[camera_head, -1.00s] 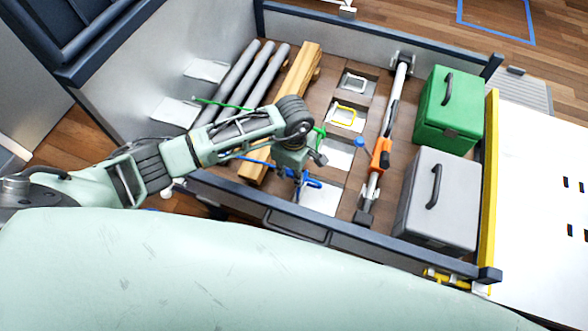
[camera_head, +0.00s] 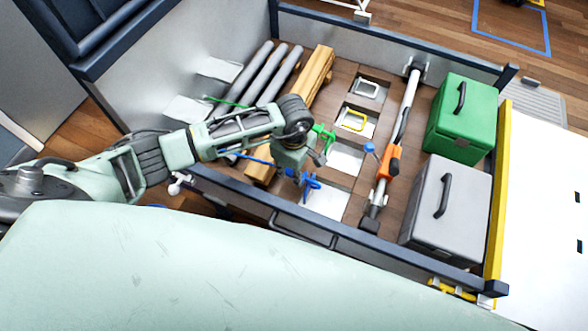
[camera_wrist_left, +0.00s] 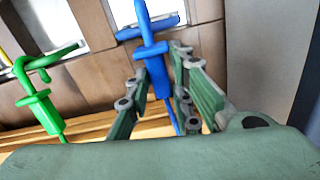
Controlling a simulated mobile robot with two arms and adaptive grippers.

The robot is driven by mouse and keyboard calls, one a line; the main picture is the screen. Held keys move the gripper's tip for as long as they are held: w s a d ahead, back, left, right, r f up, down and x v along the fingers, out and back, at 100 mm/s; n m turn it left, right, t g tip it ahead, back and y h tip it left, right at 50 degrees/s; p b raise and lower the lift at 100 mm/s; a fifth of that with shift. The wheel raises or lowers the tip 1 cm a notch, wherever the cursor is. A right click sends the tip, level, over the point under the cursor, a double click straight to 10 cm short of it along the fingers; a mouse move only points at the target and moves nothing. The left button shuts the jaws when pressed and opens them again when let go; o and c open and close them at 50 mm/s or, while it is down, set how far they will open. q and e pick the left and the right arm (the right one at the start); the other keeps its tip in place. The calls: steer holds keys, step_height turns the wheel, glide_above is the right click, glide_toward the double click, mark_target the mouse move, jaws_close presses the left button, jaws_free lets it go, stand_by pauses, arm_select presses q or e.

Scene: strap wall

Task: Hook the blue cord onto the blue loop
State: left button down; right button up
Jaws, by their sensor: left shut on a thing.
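My left gripper (camera_head: 300,176) points down over the near part of the bed. In the left wrist view its fingers (camera_wrist_left: 160,88) are closed around the blue cord's hook (camera_wrist_left: 155,75), which stands upright between them with its crossbar above. A blue bar (camera_wrist_left: 148,28) crosses behind the hook over a white plate and looks like the blue loop. I cannot tell whether hook and loop touch. In the head view the blue pieces (camera_head: 313,186) overlap beside the gripper, and the blue cord (camera_head: 248,159) runs left under my arm. My right gripper is not in view.
The green hook (camera_wrist_left: 42,95) is close left of the gripper. Yellow (camera_head: 353,121) and white (camera_head: 367,90) loops lie farther back. Grey pipes (camera_head: 262,75), a wooden beam (camera_head: 318,75), an orange-handled bar (camera_head: 388,162), a green case (camera_head: 459,125) and a grey case (camera_head: 447,215) surround them.

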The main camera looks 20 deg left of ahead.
arm_select(q)
steer(key=shift+a+r, duration=0.1)
steer(key=shift+a, duration=0.6)
steer(key=c, duration=1.5)
jaws_free()
steer(key=shift+o, duration=0.2)
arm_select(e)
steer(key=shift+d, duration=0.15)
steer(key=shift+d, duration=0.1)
arm_select(q)
steer(key=shift+w+r, duration=0.1)
step_height(320, 180, up, 12)
